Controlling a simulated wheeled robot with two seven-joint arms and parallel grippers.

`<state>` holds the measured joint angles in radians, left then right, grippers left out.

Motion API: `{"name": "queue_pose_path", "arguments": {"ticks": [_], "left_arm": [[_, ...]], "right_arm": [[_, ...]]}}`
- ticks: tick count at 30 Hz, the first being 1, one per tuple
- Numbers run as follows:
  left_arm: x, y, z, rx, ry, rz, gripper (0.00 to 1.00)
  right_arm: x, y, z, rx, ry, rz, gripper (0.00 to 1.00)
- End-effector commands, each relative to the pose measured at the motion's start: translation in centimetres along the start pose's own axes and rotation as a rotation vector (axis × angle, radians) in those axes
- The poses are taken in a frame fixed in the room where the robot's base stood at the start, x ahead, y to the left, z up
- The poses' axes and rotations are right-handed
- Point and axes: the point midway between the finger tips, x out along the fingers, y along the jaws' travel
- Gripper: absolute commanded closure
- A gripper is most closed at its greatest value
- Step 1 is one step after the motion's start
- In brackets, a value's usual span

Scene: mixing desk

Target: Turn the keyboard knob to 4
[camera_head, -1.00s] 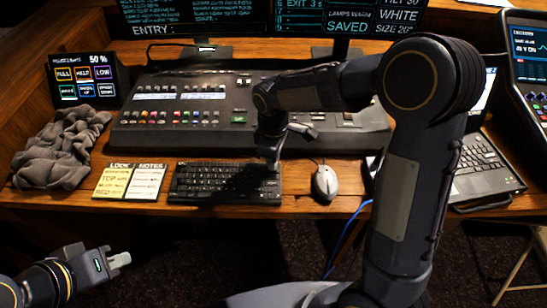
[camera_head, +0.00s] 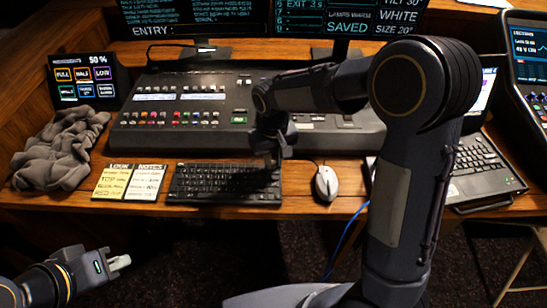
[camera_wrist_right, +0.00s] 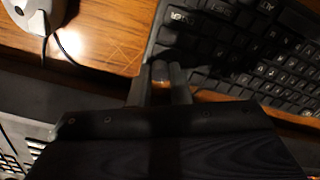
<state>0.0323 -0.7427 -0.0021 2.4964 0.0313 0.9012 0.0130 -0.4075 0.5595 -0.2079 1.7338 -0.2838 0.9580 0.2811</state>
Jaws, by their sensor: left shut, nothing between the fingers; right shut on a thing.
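The black keyboard (camera_head: 225,183) lies at the desk's front edge. It also shows at the upper right of the right wrist view (camera_wrist_right: 235,45). My right gripper (camera_head: 273,164) reaches down to the keyboard's back right corner. In the right wrist view its fingers (camera_wrist_right: 160,82) are shut on the small knob (camera_wrist_right: 160,71) at that corner. Only a little of the knob shows between the fingers, and I cannot read any number or mark on it. My left gripper (camera_head: 121,262) is shut and empty, low at the left in front of the desk.
A white mouse (camera_head: 326,183) lies just right of the keyboard, with its cable behind. The lighting console (camera_head: 235,118) stands behind.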

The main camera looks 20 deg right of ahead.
Motion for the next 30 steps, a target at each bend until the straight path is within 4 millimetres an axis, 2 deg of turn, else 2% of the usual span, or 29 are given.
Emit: {"name": "queue_pose_path", "arguments": {"ticks": [9,25,26,30], "left_arm": [[-0.04,0.02,-0.02,0.000,0.000,0.000,1.00],[-0.04,0.02,-0.02,0.000,0.000,0.000,1.00],[-0.04,0.01,-0.02,0.000,0.000,0.000,1.00],[-0.03,0.02,-0.02,0.000,0.000,0.000,1.00]], "right_arm": [[-0.03,-0.03,-0.01,0.118,0.000,0.000,1.00],[-0.02,-0.02,0.00,0.139,0.000,0.000,1.00],[-0.02,-0.02,0.00,0.139,0.000,0.000,0.80],[-0.02,-0.02,0.00,0.138,0.000,0.000,0.62]]}}
